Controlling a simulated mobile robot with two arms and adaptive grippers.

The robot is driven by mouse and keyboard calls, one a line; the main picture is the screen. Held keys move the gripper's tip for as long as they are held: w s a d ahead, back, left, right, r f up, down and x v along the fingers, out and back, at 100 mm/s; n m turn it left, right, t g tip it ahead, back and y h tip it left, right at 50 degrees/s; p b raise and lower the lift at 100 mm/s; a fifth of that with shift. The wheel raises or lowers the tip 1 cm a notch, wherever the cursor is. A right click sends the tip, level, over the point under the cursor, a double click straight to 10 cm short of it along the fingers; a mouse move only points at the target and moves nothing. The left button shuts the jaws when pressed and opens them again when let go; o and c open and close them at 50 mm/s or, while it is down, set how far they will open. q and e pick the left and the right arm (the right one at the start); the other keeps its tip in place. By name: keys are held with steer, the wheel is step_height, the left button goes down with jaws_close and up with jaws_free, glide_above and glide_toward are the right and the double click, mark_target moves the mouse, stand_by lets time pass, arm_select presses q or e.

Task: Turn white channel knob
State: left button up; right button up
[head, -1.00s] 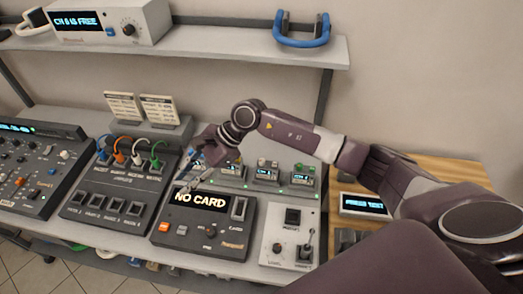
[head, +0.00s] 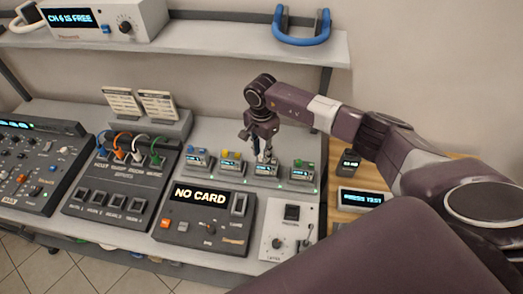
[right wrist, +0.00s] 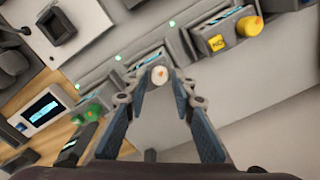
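A row of small units with coloured knobs stands at the back of the desk. In the right wrist view the white channel knob (right wrist: 159,74) is a pale round cap with a small orange mark. My right gripper (right wrist: 158,92) is open, its two fingers spread either side of the knob; I cannot tell whether they touch it. In the head view my right gripper (head: 262,155) points down over the row, between the yellow knob (head: 231,155) and the green knob (head: 300,163), and largely hides the white one. My left gripper is not in view.
A receiver box (head: 97,22) on the upper shelf reads "CH 6 IS FREE". In front of the row stand a black console (head: 183,236) reading "NO CARD" and a pale lamp switch box (head: 289,243). A patch panel (head: 117,190) with coloured cables is left.

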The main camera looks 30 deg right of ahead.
steer(key=shift+f, duration=0.45)
steer(key=shift+c, duration=0.7)
jaws_close()
steer(key=shift+m+b, duration=0.5)
steer(key=shift+m, duration=0.1)
